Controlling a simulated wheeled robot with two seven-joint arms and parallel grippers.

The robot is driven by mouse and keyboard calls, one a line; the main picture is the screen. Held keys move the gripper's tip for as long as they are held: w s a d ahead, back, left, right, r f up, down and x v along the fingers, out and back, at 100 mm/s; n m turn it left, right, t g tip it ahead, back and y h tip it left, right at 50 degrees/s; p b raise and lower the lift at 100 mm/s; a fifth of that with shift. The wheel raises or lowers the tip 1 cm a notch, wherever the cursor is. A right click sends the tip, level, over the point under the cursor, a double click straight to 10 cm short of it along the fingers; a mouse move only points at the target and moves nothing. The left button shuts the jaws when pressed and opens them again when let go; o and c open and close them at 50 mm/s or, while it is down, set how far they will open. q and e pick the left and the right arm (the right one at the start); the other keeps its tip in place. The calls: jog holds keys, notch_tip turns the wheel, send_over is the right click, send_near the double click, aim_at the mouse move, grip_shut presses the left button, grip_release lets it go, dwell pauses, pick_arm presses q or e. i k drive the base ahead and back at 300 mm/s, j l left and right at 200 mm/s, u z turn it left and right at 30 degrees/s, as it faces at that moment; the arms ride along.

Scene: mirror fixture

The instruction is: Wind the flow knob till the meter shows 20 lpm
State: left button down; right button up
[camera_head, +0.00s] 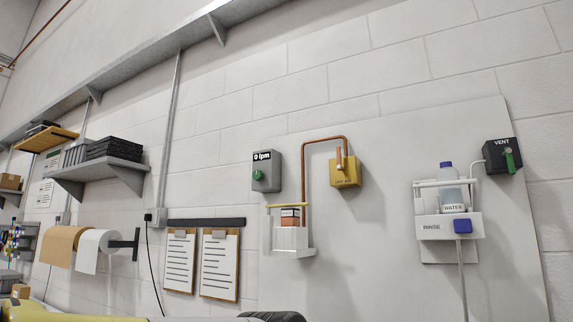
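A grey meter box (267,171) is fixed to the pale panel on the wall, left of centre. Its dark display (262,156) reads 0 lpm. A small round green knob (258,175) sits on the front of this box, below the display. Nothing touches the knob. Neither of my grippers can be made out in the head view.
Right of the meter are a yellow box (346,174) with a copper pipe, a white rinse holder (449,226) with a water bottle, and a black VENT box (502,157) with a green handle. A white bracket (291,240) holds a brownish block below the meter.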

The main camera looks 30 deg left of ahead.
aim_at(258, 174)
jog(key=u, duration=0.4)
jog(key=i+u, duration=0.1)
jog(key=u, duration=0.3)
jog(key=i+j+u, duration=0.1)
jog(key=u, duration=0.7)
jog(key=i+l, duration=0.05)
